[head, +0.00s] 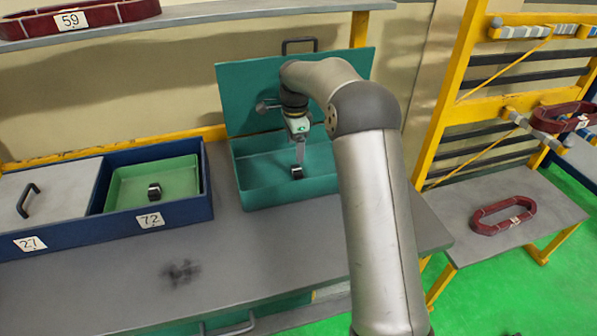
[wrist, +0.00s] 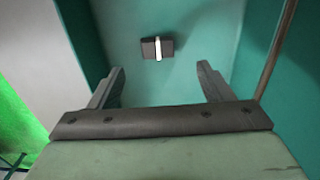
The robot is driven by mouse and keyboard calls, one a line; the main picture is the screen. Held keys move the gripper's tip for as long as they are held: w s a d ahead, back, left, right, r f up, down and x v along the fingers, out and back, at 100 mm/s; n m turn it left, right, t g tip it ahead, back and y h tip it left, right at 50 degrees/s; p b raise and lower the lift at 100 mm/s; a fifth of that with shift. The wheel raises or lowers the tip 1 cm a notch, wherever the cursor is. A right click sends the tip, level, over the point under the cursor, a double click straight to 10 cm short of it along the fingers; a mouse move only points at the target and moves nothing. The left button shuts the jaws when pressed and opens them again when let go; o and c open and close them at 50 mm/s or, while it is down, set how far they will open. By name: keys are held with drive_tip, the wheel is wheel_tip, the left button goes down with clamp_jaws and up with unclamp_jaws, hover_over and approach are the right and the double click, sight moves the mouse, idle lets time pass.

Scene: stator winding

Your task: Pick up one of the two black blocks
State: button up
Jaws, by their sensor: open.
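One black block (head: 297,172) with a pale band lies on the floor of the open teal box (head: 262,199). In the wrist view the same block (wrist: 157,48) lies ahead of the fingertips, roughly centred between them and apart from them. The other black block (head: 154,191) lies in the green tray (head: 192,166) on the left, also with a pale band. My gripper (head: 300,160) reaches down into the teal box above its block. In the wrist view my gripper (wrist: 160,80) has its two fingers spread, with nothing between them.
The teal box's raised lid (head: 245,95) stands behind my arm. The box walls (wrist: 85,45) rise close beside the fingers. A blue case (head: 180,210) labelled 72 holds the green tray. Red oval coils (head: 503,216) sit at right.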

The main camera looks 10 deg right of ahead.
sight(297, 170)
wheel_tip(297, 170, down, 3)
drive_tip(key=shift+f, duration=0.1)
drive_tip(key=shift+s+d+f+p, duration=0.15)
drive_tip(key=shift+f+p, duration=0.35)
drive_tip(key=shift+f, duration=0.85)
drive_tip(key=shift+s+d+f+p, duration=0.1)
drive_tip(key=shift+f+p, duration=0.4)
drive_tip(key=shift+f, duration=0.85)
drive_tip(key=c, duration=1.1)
